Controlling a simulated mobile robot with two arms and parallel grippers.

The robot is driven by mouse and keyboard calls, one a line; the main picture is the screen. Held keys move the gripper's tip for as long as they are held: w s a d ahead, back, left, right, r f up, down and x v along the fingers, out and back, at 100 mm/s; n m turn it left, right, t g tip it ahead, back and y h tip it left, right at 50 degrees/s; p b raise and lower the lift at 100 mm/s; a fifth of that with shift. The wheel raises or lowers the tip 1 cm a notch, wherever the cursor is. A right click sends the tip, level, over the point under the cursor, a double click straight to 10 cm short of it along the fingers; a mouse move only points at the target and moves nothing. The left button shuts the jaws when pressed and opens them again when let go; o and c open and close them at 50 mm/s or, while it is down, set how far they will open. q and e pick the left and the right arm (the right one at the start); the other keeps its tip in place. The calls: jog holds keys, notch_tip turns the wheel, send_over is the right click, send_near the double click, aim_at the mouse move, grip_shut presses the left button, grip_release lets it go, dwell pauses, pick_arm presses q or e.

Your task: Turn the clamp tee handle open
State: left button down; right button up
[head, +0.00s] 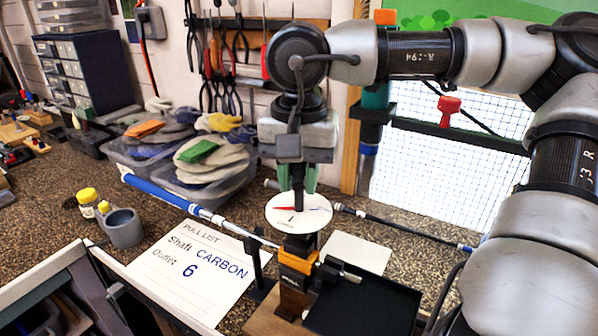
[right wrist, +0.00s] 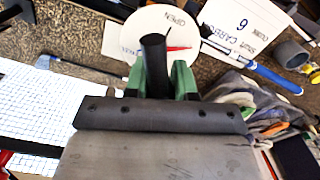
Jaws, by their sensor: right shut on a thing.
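The clamp (head: 297,262), orange and black, stands at the lower centre of the head view. A round white dial (head: 312,215) with a red pointer (head: 285,209) sits on top of it. The dial (right wrist: 128,36) reads OPEN on its upper part in the right wrist view; the red pointer (right wrist: 180,48) lies to its right there. My right gripper (head: 298,180) comes down from above with green fingers. It is shut on the dark tee handle (right wrist: 153,55), just above the dial. A club with a blue grip (head: 165,193) runs towards the clamp. My left gripper is not in view.
A pull list card (head: 190,268) reading CARBON, outlet 6, lies left of the clamp. A grey cup (head: 124,228) and yellow-capped bottles (head: 88,201) stand farther left. Bins of gloves (head: 210,165) are behind. A dark panel (head: 365,305) is at the front right.

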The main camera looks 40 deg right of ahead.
jog(key=n+p, duration=0.1)
jog(key=n, duration=0.5)
jog(key=shift+r, duration=0.1)
jog(key=n, duration=0.5)
jog(key=shift+n+p, duration=0.35)
jog(key=shift+n, duration=0.05)
jog(key=o, duration=0.9)
notch_tip(320, 180, up, 11)
jog(key=shift+f+b, duration=0.15)
jog(key=shift+b, duration=0.15)
dwell(0.5)
